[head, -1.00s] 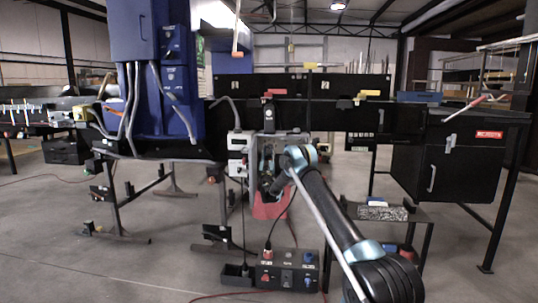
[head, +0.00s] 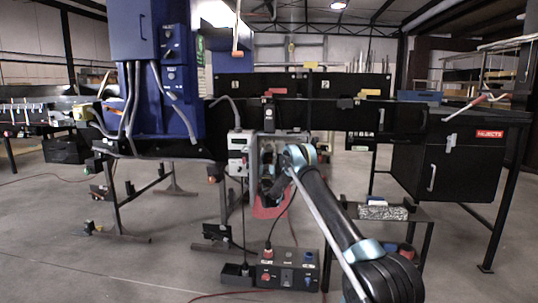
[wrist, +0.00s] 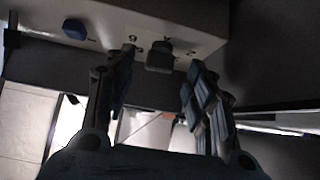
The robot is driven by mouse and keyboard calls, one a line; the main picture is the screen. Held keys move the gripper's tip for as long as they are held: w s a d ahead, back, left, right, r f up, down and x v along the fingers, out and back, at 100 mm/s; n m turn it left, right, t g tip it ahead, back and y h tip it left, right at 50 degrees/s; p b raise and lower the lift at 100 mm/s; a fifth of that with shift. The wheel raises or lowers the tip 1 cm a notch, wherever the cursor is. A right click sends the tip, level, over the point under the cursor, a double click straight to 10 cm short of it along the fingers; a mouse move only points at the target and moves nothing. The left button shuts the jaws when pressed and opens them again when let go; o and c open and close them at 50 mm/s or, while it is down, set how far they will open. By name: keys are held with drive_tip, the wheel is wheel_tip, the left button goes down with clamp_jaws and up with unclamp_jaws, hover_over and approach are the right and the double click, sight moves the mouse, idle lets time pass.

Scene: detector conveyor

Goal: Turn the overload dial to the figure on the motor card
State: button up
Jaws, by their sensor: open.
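The overload dial (wrist: 160,56) is a small dark knob on the lower edge of a pale housing in the wrist view. Figures are printed around it, blurred and hard to read. A blue button (wrist: 75,28) is on the same face to the left. My gripper (wrist: 160,80) is open, with one finger on each side of the dial; I cannot tell whether either finger touches it. In the head view my gripper (head: 268,188) is in front of a grey housing (head: 292,138) below the conveyor, and the dial is hidden. I cannot pick out the motor card.
A white box (head: 238,158) hangs left of my gripper. A grey box with coloured sockets (head: 286,268) stands on the floor below, with a cable rising from it. A small black table (head: 385,210) is at the right. A blue cabinet (head: 150,50) is at the upper left.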

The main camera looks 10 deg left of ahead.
drive_tip(key=v, duration=0.9)
drive_tip(key=shift+f, duration=0.1)
